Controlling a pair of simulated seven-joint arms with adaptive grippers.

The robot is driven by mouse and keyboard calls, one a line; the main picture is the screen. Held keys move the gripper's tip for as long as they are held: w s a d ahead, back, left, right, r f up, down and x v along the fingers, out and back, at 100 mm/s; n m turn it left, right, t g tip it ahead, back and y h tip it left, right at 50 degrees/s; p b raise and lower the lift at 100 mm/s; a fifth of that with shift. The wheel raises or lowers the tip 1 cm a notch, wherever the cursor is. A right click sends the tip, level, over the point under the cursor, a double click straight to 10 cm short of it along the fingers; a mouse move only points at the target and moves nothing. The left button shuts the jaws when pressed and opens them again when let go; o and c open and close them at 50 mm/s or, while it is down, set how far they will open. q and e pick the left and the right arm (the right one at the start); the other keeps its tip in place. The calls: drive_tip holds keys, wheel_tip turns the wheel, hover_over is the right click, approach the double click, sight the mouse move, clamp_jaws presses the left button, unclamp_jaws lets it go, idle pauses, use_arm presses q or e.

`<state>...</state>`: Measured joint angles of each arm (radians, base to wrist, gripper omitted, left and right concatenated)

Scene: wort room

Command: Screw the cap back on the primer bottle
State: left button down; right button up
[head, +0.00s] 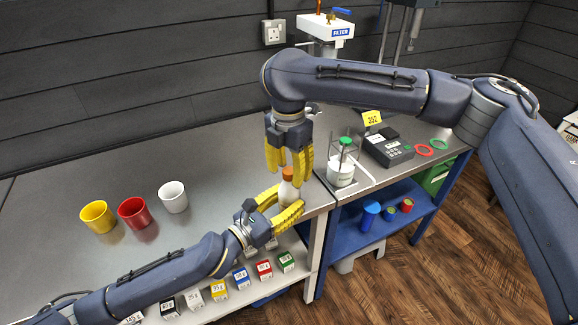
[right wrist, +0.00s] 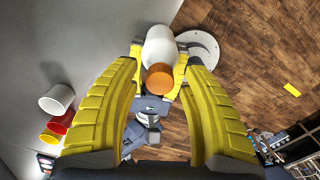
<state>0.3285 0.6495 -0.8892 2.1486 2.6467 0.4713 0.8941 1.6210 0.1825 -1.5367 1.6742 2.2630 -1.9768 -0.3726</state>
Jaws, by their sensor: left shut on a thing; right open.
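The primer bottle (head: 287,192) is a white bottle with an orange cap (head: 288,173) on its top. My left gripper (head: 279,205) is shut on the bottle's body from the left, near the table's right edge. My right gripper (head: 289,172) points down from above, its yellow fingers open on both sides of the cap. In the right wrist view the orange cap (right wrist: 160,77) sits at the end of the white bottle (right wrist: 159,45), between and beyond the open fingers (right wrist: 160,75). I cannot tell how tightly the cap sits.
Yellow (head: 98,216), red (head: 137,212) and white (head: 173,197) cups stand on the metal table at left. A green-capped bottle (head: 342,172) in a stand and a dark device (head: 388,148) are on the blue bench at right. Labelled boxes (head: 264,269) line the shelf below.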

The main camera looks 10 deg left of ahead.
drive_tip(key=shift+c, duration=0.4)
clamp_jaws()
drive_tip(key=shift+m, duration=0.5)
drive_tip(key=shift+c, duration=0.3)
unclamp_jaws()
drive_tip(key=shift+r, duration=0.15)
wheel_tip(320, 180, up, 12)
drive_tip(key=shift+a, duration=0.1)
idle(0.5)
